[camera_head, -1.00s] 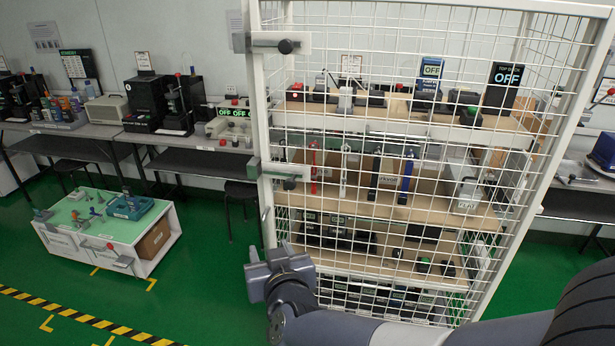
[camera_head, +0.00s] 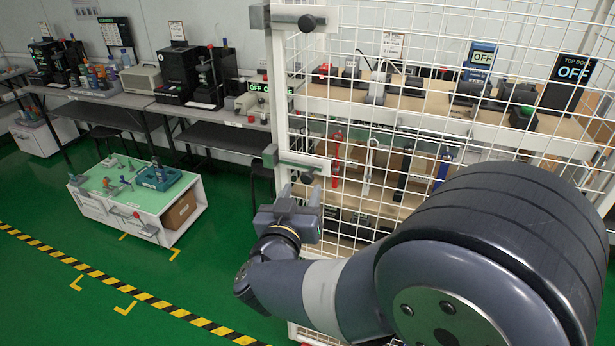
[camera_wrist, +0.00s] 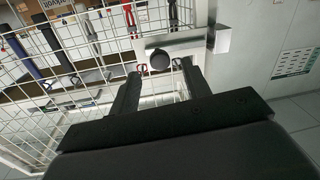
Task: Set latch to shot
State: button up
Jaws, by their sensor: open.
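The white mesh cage has two grey latches with dark round knobs on its left post. The lower latch (camera_head: 289,158) sits at mid height, its knob (camera_head: 307,178) at its right end. The upper latch (camera_head: 284,17) is near the top of the picture. My gripper (camera_head: 300,197) is open and empty, just below the lower latch in the head view. In the wrist view a latch (camera_wrist: 187,47) with its dark knob (camera_wrist: 160,61) lies ahead, the knob between my two fingertips (camera_wrist: 160,72). I cannot tell whether they touch. The bolt's engagement is unclear.
The mesh cage (camera_head: 345,100) holds shelves of testers and tools behind its wires. A white cart with a green top (camera_head: 118,180) stands on the floor at left. Benches with equipment line the back wall. Green floor (camera_head: 225,270) is clear between cart and cage.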

aim_at(306, 180)
jog(key=shift+x, duration=2.8)
jog(key=shift+c, duration=0.3)
grip_shut()
